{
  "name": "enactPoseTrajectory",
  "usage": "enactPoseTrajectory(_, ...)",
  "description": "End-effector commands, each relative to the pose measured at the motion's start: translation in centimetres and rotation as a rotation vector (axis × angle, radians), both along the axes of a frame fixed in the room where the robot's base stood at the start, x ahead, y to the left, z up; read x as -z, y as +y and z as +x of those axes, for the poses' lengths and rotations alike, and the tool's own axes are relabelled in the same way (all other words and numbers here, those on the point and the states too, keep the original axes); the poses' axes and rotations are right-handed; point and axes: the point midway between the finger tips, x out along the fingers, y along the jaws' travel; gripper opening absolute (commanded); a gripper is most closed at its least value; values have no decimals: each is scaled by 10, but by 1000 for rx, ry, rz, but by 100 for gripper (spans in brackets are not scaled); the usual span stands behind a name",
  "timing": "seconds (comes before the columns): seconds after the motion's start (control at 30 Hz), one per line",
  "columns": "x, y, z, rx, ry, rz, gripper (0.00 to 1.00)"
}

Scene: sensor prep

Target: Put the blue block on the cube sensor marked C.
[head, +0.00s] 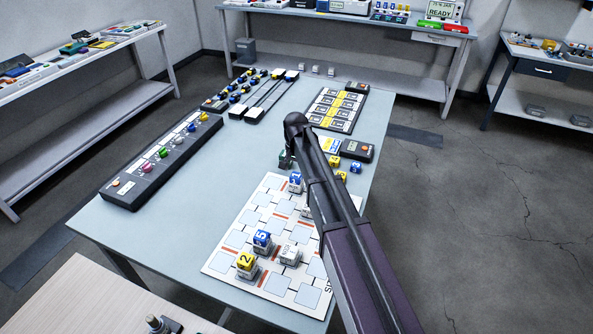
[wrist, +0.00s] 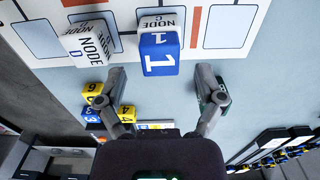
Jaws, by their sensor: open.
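A blue block marked 1 (wrist: 158,53) stands on a white cube sensor lettered NODE (wrist: 158,22) in the wrist view. The letter below NODE is small and looks like C or G. In the head view the blue block (head: 295,177) is at the far end of the white board. In the head view my arm partly hides the area.
The white board (head: 225,262) also carries a blue 5 block (head: 262,238) and a yellow 2 block (head: 246,261) on cubes, and a bare white cube (head: 290,254). Loose yellow and blue blocks (head: 355,166) lie beyond my arm. A button console (head: 165,160) stands at left.

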Motion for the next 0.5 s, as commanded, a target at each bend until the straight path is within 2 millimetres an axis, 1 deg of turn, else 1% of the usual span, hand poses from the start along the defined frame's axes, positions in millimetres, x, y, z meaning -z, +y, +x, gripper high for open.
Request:
enactPoseTrajectory(0.03, -9, 0, 0, 0, 0, 0, 87)
enactPoseTrajectory(0.5, -47, 0, 0, 0, 0, 0, 87)
